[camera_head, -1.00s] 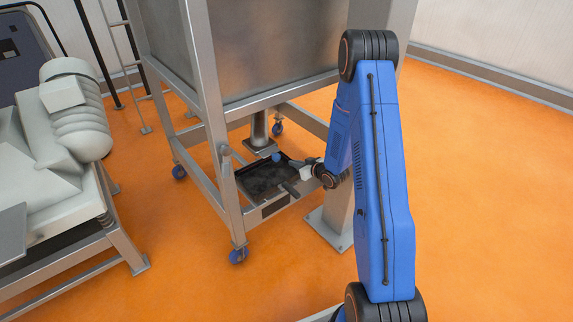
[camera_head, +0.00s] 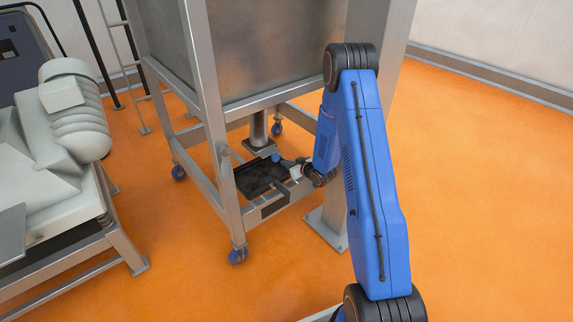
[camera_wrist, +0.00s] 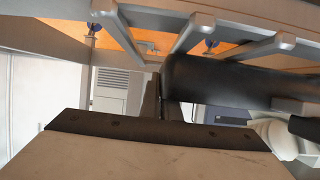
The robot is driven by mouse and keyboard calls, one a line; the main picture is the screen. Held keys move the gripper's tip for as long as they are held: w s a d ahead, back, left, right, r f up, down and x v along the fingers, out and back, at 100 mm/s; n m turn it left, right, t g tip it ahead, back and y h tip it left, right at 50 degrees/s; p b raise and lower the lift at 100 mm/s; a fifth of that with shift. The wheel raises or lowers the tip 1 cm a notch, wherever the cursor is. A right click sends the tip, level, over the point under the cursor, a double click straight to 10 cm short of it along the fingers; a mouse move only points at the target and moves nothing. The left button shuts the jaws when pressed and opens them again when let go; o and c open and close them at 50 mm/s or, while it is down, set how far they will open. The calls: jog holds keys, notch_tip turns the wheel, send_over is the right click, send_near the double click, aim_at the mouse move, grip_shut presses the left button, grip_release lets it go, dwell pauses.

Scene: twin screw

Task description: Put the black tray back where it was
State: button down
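The black tray (camera_head: 258,180) sits low inside the metal frame, on its lower part, in the head view. A short bar-like handle (camera_head: 282,189) sticks out from its front. My gripper (camera_head: 285,163) is at the tray's right side, close to the handle. In the wrist view a thick black bar (camera_wrist: 235,80), seemingly the handle, lies right by my dark fingers (camera_wrist: 160,103). The bar covers part of one finger. I cannot tell whether the fingers are closed around it or only beside it.
The metal frame (camera_head: 229,195) stands on blue casters (camera_head: 238,256) around the tray. A thick post (camera_head: 335,225) rises close to my wrist. A metal column (camera_head: 259,130) stands behind the tray. Pale machinery (camera_head: 65,140) is at the left. The orange floor in front is clear.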

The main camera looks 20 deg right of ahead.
jog(key=c, duration=2.4)
grip_release()
jog(key=shift+f, duration=0.15)
jog(key=o, duration=0.4)
